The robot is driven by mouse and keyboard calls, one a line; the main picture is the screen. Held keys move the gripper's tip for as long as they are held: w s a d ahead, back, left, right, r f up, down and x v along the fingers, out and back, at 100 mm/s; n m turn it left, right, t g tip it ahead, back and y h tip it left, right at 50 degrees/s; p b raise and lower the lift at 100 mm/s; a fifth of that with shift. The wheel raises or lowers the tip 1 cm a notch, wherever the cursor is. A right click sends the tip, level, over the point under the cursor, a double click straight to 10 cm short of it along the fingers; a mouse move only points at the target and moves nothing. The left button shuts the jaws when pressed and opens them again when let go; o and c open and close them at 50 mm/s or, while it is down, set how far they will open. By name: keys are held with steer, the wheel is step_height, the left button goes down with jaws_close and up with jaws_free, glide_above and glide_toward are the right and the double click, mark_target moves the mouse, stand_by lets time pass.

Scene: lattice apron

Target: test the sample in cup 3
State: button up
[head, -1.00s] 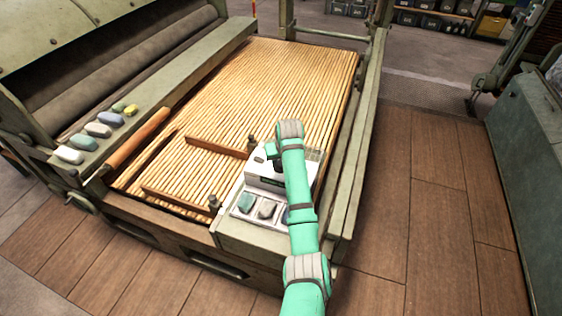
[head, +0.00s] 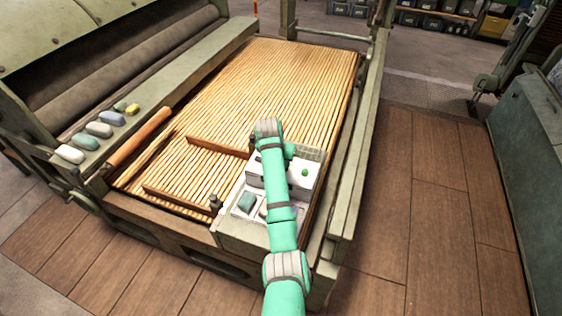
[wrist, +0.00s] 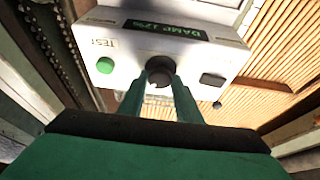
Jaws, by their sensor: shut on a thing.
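The white tester (wrist: 125,35) fills the top of the wrist view. It has a green button (wrist: 105,65) beside the word TEST, a dark round well (wrist: 160,64), a dark square (wrist: 212,79) and a display (wrist: 166,30) that seems to read DAMP 17%. My gripper (wrist: 158,84) is shut at the well on a small greyish thing, mostly hidden between the fingertips. In the head view the tester (head: 312,160) stands beyond a row of cups. One cup holds a grey-green piece (head: 247,201); my arm hides most of the others, so cup 3 is unclear.
The tester and cups stand at the front right corner of a slatted wooden bed (head: 290,85). Wooden bars (head: 185,200) lie on the slats. Several coloured lumps (head: 100,130) sit on the left ledge. Plank floor (head: 430,220) lies open to the right.

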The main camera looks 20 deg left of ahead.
stand_by(0.4)
steer(key=o, duration=1.1)
steer(key=shift+c, duration=0.2)
steer(key=shift+r, duration=0.1)
steer(key=v, duration=1)
steer(key=shift+r, duration=0.3)
steer(key=shift+s, duration=0.1)
